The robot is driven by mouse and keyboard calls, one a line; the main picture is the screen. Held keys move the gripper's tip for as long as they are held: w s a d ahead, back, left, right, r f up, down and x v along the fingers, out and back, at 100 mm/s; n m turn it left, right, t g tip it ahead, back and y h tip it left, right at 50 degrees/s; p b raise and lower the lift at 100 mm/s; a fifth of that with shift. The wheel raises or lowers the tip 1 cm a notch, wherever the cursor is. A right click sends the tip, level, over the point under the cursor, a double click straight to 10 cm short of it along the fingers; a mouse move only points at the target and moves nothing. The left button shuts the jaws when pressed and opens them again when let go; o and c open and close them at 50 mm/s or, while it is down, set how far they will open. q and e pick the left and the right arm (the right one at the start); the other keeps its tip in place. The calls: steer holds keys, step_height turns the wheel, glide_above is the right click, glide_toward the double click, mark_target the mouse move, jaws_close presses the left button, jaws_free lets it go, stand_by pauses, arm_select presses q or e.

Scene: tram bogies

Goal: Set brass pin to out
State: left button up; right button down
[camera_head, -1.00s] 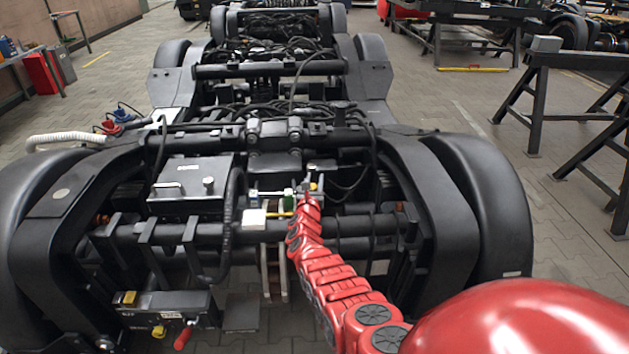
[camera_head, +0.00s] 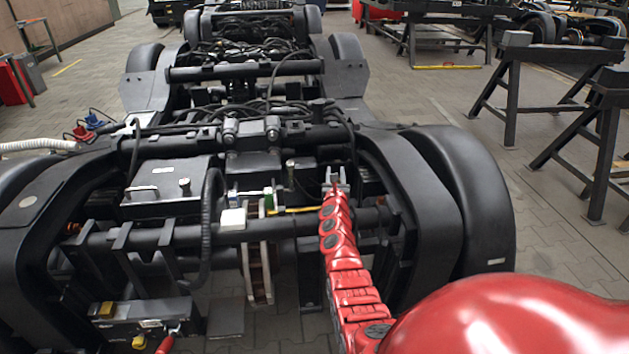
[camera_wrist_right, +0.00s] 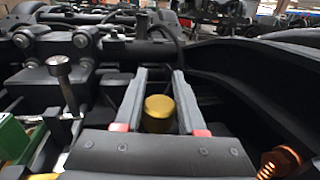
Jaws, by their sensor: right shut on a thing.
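The brass pin (camera_wrist_right: 158,113) shows in the right wrist view as a short gold cylinder with a round flat top. It stands between the two grey fingers of my right gripper (camera_wrist_right: 159,78), which are shut on it. In the head view my right gripper (camera_head: 338,178) is at the right part of the bogie's middle frame, at the end of my red arm. The pin cannot be made out there, and its lower end is hidden in the wrist view. My left gripper is not in view.
A silver-headed pin (camera_wrist_right: 60,75) stands left of the gripper, near a green block (camera_wrist_right: 12,135). A dark curved frame beam (camera_wrist_right: 260,85) runs close on the right. A copper-coloured threaded part (camera_wrist_right: 280,162) is at the lower right. Black cables (camera_head: 285,85) cross the bogie.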

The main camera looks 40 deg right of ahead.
steer(key=s+d+b, duration=0.1)
steer(key=s+d, duration=0.2)
steer(key=d, duration=0.2)
steer(key=shift+b, duration=0.35)
steer(key=shift+s+d+r, duration=0.1)
steer(key=c, duration=0.5)
jaws_free()
steer(key=shift+d, duration=0.1)
